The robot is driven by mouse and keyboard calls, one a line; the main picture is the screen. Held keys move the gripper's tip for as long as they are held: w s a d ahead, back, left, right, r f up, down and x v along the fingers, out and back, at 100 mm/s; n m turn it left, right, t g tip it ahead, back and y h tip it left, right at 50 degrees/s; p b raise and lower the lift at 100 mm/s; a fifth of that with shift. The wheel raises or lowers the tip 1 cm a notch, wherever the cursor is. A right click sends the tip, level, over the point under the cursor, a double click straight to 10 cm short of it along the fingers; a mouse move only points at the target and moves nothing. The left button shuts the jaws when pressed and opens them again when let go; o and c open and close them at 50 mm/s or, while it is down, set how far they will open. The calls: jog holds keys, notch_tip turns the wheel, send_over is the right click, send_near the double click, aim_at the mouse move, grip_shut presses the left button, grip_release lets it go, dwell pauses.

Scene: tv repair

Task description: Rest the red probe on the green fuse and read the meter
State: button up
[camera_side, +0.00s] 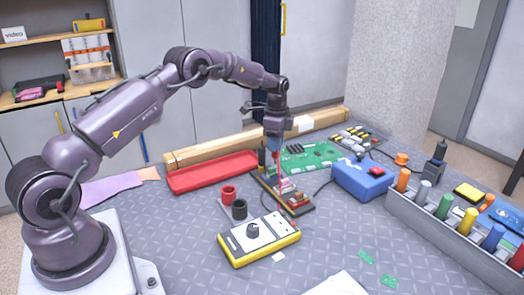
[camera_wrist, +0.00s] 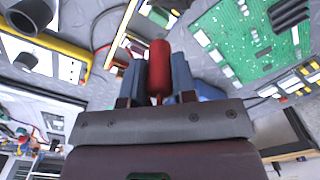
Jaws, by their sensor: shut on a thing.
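My gripper (camera_side: 274,150) is shut on the red probe (camera_side: 281,180) and holds it pointing down over the small fuse board (camera_side: 300,209). In the wrist view the red probe (camera_wrist: 160,66) stands between the two fingers of my gripper (camera_wrist: 159,85). Whether its tip touches anything is not clear. Small parts sit on the fuse board, but I cannot pick out the green fuse. The yellow meter (camera_side: 236,259) lies in front, with a dial and a display too small to read.
A red cup (camera_side: 228,193) and a black cup (camera_side: 239,209) stand left of the fuse board. A green circuit board (camera_side: 318,153) lies behind it. A blue box (camera_side: 362,182) and a grey rack (camera_side: 440,229) of coloured cylinders stand right. A red tray (camera_side: 207,174) lies left.

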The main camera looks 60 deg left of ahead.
jog(key=r, duration=0.1)
jog(key=w+r, duration=0.1)
jog(key=r, duration=0.1)
jog(key=shift+w+a+r, duration=0.2)
jog(key=shift+a+r, duration=0.05)
jog(key=shift+a, duration=0.15)
jog(key=shift+f, duration=0.1)
jog(key=shift+f, duration=2.75)
jog(key=shift+f, duration=0.7)
notch_tip(320, 180, up, 6)
dwell(0.5)
